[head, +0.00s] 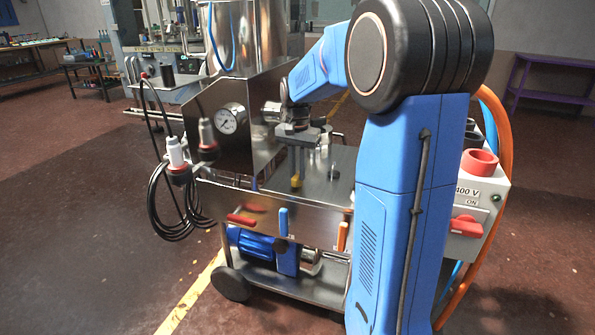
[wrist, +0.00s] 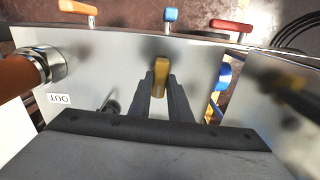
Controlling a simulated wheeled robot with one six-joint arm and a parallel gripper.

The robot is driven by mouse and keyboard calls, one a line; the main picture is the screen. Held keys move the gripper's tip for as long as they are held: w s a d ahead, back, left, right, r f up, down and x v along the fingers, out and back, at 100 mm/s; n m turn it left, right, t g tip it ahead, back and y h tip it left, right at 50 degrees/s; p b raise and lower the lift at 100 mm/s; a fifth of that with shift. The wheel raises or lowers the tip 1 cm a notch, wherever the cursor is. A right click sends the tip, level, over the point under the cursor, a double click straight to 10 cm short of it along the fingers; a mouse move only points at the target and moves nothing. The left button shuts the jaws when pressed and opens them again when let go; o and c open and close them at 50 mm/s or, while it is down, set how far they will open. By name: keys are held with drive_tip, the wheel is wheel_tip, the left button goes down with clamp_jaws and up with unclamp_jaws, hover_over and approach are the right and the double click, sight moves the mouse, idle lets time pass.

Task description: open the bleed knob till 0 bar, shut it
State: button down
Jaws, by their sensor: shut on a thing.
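The yellow bleed knob (head: 296,182) stands on the cart's steel top, below my downward-pointing gripper (head: 297,170). In the wrist view the yellow knob (wrist: 160,72) sits between the two dark fingers of my gripper (wrist: 161,95), which is shut on it. The fingers cover the knob's sides, so its turn angle cannot be told. The round pressure gauge (head: 229,119) is on the steel housing to the left. Its needle is too small to read surely.
Red (head: 241,219), blue (head: 283,222) and orange (head: 342,236) lever handles line the cart's front edge. An orange hose (wrist: 18,77) joins a fitting by the OUT label (wrist: 60,99). A 400 V box (head: 472,205) with a red switch stands right. Black cable loops hang left.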

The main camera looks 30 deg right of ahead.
sight(297, 174)
drive_tip(key=n, duration=0.4)
drive_tip(key=shift+n, duration=0.3)
drive_tip(key=n, duration=0.4)
drive_tip(key=shift+n, duration=0.4)
drive_tip(key=c, duration=1.6)
unclamp_jaws()
drive_tip(key=shift+c, duration=0.2)
wheel_tip(297, 174, up, 17)
drive_tip(key=shift+r, duration=0.2)
